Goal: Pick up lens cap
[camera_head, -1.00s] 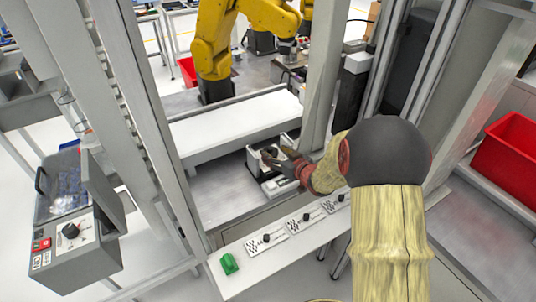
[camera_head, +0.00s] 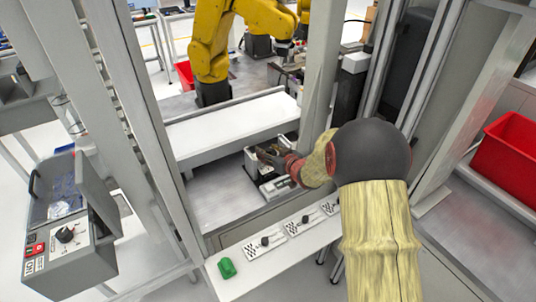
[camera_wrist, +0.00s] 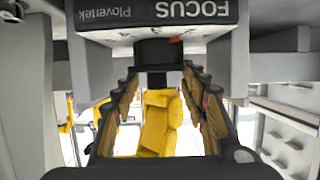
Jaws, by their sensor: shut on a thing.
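A short dark cylinder, which looks like the lens cap (camera_wrist: 158,51), sits at the upper middle of the wrist view, under a dark box lettered FOCUS and Plovertek (camera_wrist: 155,14). My gripper (camera_wrist: 160,75) has its two fingers on either side of it, and they are shut on it. In the head view my gripper (camera_head: 268,154) reaches in at a small white and grey device (camera_head: 262,180) on the metal shelf. The cap cannot be made out there; my fingers and the device hide it.
A white beam (camera_head: 230,130) runs behind the device, with a yellow robot arm (camera_head: 210,50) beyond. Grey posts (camera_head: 325,75) flank the opening. A red bin (camera_head: 508,160) stands at right.

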